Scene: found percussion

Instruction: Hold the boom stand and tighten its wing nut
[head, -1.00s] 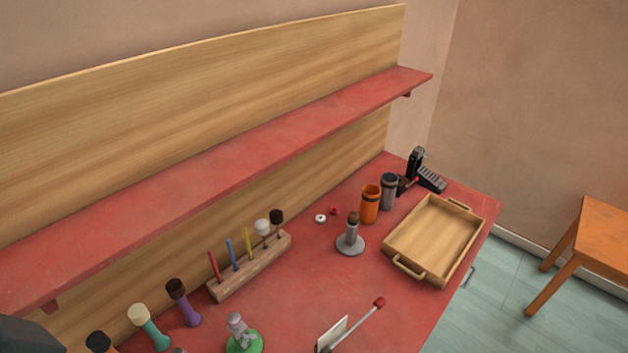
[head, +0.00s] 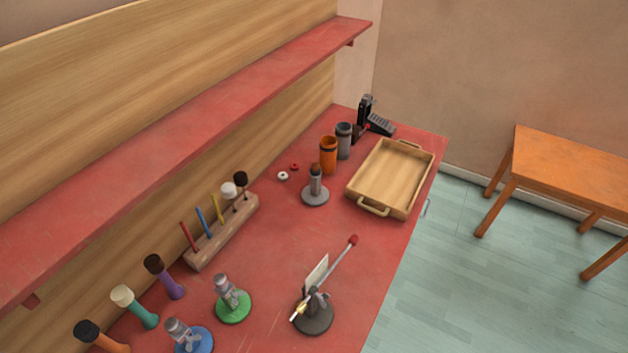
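The boom stand (head: 314,316) stands on the red workbench at the lower middle of the head view. It has a round dark base, a short dark upright and a grey boom tilted up to the right, with a red tip at its upper end. A small brass-coloured piece shows at the boom's lower left end. I cannot make out the wing nut clearly. A white card (head: 316,272) stands just behind the boom. Neither of my grippers is in view.
A green-based stand (head: 234,308) and a blue-based stand (head: 193,340) are left of the boom stand. A wooden tray (head: 391,178), an orange cylinder (head: 328,156) and a grey-based stand (head: 315,195) are farther back. A mallet rack (head: 222,234) lies along the back. Bench around the boom stand's right is clear.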

